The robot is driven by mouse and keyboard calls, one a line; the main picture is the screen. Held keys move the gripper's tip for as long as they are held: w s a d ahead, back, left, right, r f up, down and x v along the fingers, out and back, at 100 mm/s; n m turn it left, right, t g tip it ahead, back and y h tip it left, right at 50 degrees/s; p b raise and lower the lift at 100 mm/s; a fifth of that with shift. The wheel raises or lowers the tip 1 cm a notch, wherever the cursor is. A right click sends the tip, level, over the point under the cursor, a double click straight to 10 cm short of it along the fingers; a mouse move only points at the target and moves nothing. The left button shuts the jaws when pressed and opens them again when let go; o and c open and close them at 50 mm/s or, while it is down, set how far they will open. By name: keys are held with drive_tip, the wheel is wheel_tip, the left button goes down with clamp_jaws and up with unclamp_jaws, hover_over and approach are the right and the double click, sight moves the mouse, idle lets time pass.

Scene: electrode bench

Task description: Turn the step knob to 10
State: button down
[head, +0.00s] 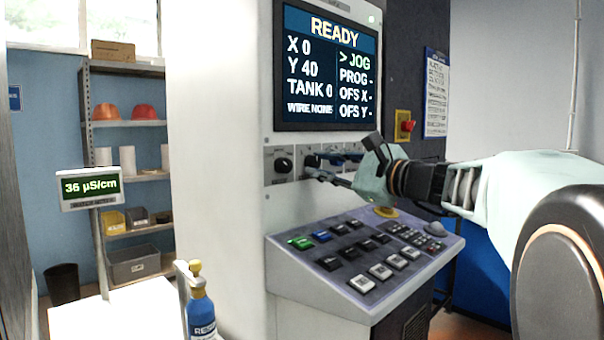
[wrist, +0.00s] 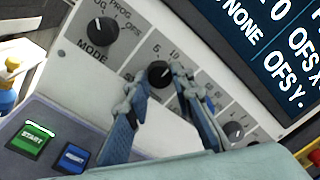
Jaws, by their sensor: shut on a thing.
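The step knob (wrist: 158,73) is a round black knob on the grey panel strip, with the marks 5 and 10 printed above it in the wrist view. My gripper (wrist: 159,82) has one finger on each side of this knob and is shut on it. The knob's pointer is too small to read with certainty. In the head view the step knob (head: 312,160) shows partly behind my gripper (head: 327,172), which reaches in from the right. The screen (head: 328,68) reads READY, X 0, Y 40, TANK 0, with the arrow at JOG.
The mode knob (wrist: 100,31) is left of the step knob. Another knob (wrist: 234,129) is to the right. Below is a sloped key panel (head: 365,255) with a green START key (wrist: 32,139). A red emergency stop (head: 407,126) is on the right.

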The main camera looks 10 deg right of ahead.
idle(0.4)
drive_tip(key=c, duration=1.7)
unclamp_jaws()
drive_tip(key=shift+s+d, duration=0.1)
drive_tip(key=v, duration=0.7)
drive_tip(key=shift+s+d, duration=0.1)
drive_tip(key=shift+s, duration=0.05)
